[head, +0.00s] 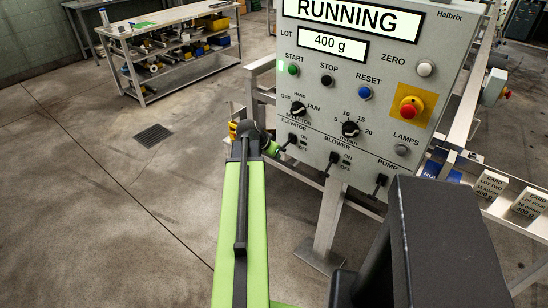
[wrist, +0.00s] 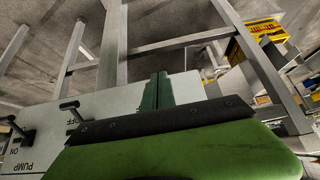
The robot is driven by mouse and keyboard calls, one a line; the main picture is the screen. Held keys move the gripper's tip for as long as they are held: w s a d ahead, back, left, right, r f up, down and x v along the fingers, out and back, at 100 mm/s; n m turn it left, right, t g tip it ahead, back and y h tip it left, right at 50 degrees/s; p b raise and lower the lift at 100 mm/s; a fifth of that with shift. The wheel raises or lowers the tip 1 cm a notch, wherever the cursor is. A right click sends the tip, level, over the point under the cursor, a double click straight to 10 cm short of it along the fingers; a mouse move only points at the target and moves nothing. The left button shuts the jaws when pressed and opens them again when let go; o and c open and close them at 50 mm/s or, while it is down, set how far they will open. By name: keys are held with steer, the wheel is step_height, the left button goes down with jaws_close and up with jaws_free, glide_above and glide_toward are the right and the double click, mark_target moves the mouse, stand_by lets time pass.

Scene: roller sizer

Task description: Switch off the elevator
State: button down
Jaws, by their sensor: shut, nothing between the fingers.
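The grey control panel (head: 330,110) shows RUNNING and a lot of 400 g. The elevator switch (head: 290,139) is a small black lever at the panel's lower left, beside ON and OFF marks. Which position it is in is too small to tell. My gripper (head: 274,150) is shut and empty, just left of and below this lever; I cannot tell whether they touch. In the wrist view my green gripper fingers (wrist: 157,92) are together in front of the panel's lower edge. The elevator lever is not clearly visible there.
The blower lever (head: 331,161) and pump lever (head: 379,184) stand to the right on the same panel. The selector knob (head: 298,108) is just above the elevator switch. A red emergency button (head: 411,107) is at right. A workbench (head: 170,50) stands behind; floor at left is clear.

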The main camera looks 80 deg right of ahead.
steer(key=shift+r, duration=0.3)
